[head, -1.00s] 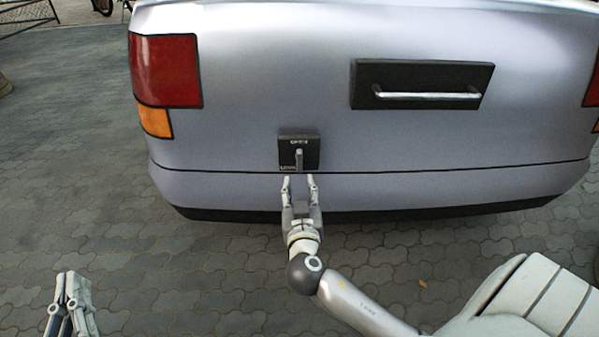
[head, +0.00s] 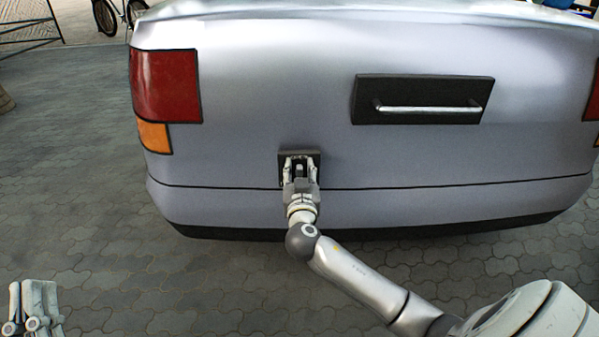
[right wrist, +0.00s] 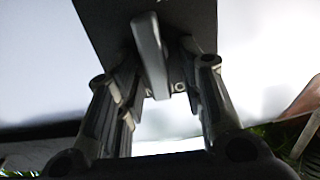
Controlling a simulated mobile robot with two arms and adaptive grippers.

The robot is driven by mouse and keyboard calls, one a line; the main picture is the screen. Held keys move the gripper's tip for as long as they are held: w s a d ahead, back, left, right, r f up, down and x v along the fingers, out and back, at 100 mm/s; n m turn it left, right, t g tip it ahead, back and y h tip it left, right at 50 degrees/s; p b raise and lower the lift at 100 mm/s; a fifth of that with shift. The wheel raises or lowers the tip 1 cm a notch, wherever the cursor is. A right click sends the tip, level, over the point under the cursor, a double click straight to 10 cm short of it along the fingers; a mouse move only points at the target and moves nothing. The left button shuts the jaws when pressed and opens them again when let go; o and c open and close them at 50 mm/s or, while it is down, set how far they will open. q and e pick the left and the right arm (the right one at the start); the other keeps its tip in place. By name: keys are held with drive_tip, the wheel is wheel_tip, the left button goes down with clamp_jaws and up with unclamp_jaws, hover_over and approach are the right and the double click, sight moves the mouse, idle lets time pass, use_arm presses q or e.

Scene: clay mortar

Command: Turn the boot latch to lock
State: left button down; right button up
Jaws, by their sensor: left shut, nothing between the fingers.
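The boot latch is a dark square plate (head: 315,157) on the silver car's rear panel, with a grey metal lever (right wrist: 149,50). In the head view my right gripper (head: 301,162) is at the latch and covers most of it. In the right wrist view its open fingers (right wrist: 163,65) stand on either side of the lever, with gaps showing beside it. Lettering on the plate is partly hidden behind the lever. My left gripper (head: 36,288) is shut and empty at the lower left, away from the car.
A dark plate with a silver bar handle (head: 428,109) is on the car body (head: 260,80), right of and above the latch. A red and orange tail light (head: 166,86) is at the left. Grey paving (head: 80,190) is clear left of the car.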

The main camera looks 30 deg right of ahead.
drive_tip(key=shift+c, duration=0.4)
clamp_jaws()
